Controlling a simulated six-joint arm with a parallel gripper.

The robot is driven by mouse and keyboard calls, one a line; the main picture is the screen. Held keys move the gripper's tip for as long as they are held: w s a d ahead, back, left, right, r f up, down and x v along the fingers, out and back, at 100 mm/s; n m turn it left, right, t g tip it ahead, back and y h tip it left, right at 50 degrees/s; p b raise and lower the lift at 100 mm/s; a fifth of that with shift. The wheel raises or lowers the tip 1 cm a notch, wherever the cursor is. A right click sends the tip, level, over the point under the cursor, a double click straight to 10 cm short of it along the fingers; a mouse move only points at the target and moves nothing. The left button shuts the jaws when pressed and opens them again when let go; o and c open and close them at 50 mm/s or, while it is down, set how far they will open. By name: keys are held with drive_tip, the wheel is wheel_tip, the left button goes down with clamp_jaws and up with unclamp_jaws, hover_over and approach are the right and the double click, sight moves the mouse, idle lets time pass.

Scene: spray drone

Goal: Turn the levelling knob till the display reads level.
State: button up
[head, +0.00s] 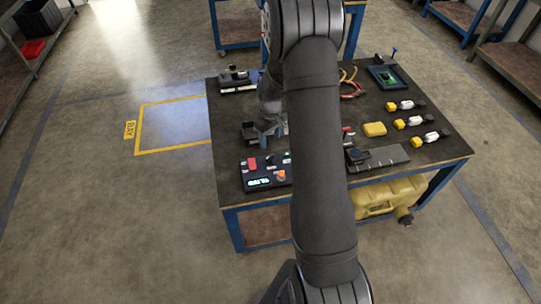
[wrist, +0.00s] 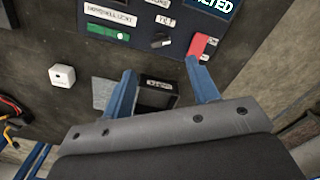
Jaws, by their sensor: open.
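A dark control panel (head: 246,173) lies at the table's near left edge. Its lit display (head: 259,182) is too small to read in the head view. In the wrist view the display (wrist: 214,5) is cut off by the top edge, and the letters "LTED" show. An orange knob (head: 281,176) sits right of the display in the head view; I do not see it in the wrist view. My gripper (wrist: 160,68) is open and empty, on the far side of the panel in the head view. A black open box (wrist: 158,92) shows between its fingers, and I cannot tell the height above it.
A red switch cover (wrist: 203,45), a small black switch (wrist: 160,41) and a green part (wrist: 108,32) are on the panel. A white cube (wrist: 62,75) lies on the table. Yellow-and-white parts (head: 406,105) and a yellow block (head: 375,129) lie at the right.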

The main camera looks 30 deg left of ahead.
sight(271, 157)
wheel_tip(271, 157, down, 11)
drive_tip(key=shift+r, duration=0.2)
drive_tip(key=shift+c, duration=0.2)
drive_tip(key=c, duration=0.9)
